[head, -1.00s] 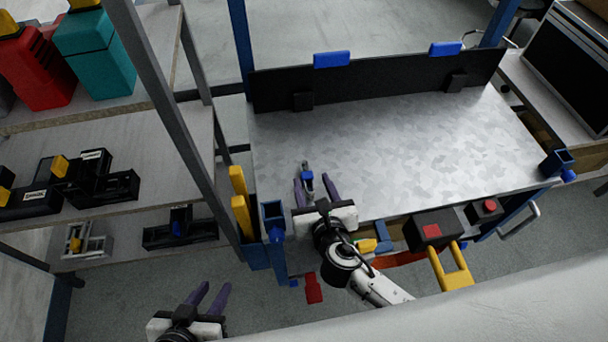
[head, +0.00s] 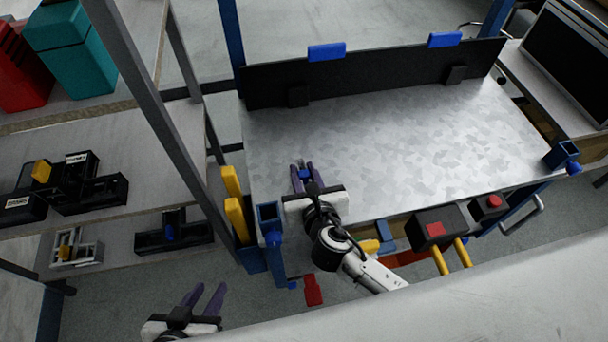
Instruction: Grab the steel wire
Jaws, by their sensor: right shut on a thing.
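My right gripper (head: 301,164) is over the left front part of the grey metal bench top. Its purple fingers are closed around a small blue and grey thing (head: 305,174), mostly hidden between them. I cannot tell from its shape whether this is the steel wire, and no other wire is clearly visible. My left gripper (head: 208,288) is low at the bottom left, over the floor, with its purple fingers apart and nothing between them.
The bench top (head: 420,135) is otherwise clear, with a black back panel (head: 380,75) behind it. A shelf unit (head: 160,125) with black holders stands at left. Blue posts, yellow handles (head: 234,218) and a black box (head: 436,228) line the bench's front edge.

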